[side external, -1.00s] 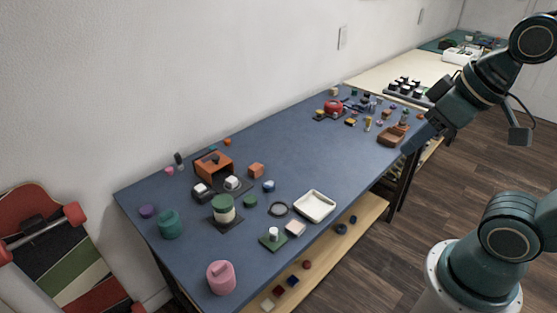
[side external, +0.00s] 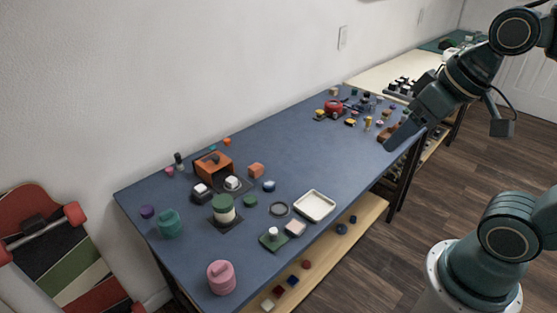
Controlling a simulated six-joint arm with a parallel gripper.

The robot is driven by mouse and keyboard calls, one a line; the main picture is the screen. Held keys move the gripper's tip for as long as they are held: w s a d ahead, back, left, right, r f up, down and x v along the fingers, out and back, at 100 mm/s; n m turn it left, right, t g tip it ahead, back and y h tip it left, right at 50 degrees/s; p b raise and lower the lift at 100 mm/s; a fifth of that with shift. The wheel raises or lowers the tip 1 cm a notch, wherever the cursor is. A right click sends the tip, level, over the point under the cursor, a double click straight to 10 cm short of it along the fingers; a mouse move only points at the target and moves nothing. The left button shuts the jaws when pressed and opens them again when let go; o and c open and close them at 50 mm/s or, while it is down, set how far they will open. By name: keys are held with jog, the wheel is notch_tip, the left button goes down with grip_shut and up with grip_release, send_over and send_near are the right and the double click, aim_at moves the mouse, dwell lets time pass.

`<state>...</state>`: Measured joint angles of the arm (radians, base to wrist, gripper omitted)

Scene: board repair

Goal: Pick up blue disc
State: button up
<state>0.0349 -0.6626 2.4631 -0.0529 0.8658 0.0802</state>
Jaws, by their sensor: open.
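A small round blue piece (side external: 269,186) with a paler top sits on the blue-grey table (side external: 310,160), right of the orange housing. It may be the blue disc, but it is too small to be sure. Dark blue round pieces (side external: 341,229) also lie on the lower wooden shelf.
A white tray (side external: 315,206), a dark ring (side external: 279,209) and a green board (side external: 273,241) lie near the front edge. An orange housing (side external: 213,165), a green-topped cylinder (side external: 222,208) and a pink weight (side external: 221,277) stand left. The middle of the table is clear.

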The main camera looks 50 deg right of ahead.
aim_at(269, 185)
jog(key=w+d+f+m+y, duration=0.1)
jog(key=w+f+m+y, duration=0.15)
jog(key=w, duration=0.45)
jog(key=w+d+f+m+g+y, duration=0.1)
jog(key=w+f+m, duration=0.3)
jog(key=w, duration=0.4)
jog(key=w+d+f+m+y, duration=0.1)
jog(key=w+d+f+m, duration=0.1)
jog(key=w+f+m, duration=0.35)
jog(key=w+d+f+m+t+y, duration=0.1)
jog(key=w+d+f+m, duration=0.1)
jog(key=f, duration=0.4)
jog(key=w+d+f+m+t+y, duration=0.2)
jog(key=w+d+f+m, duration=0.1)
jog(key=f+m, duration=0.3)
jog(key=w+d+f+m+t+y, duration=0.1)
jog(key=w+d+f+m+y, duration=0.1)
jog(key=d+f+m, duration=0.3)
jog(key=shift+w+d+f, duration=0.1)
jog(key=shift+w+f, duration=0.2)
jog(key=shift+f, duration=0.25)
jog(key=shift+w+f, duration=0.3)
jog(key=shift+f, duration=0.2)
jog(key=shift+d+f+m+t+y, duration=0.2)
jog(key=shift+f+m+t+y, duration=0.05)
jog(key=shift+f+m+t, duration=0.15)
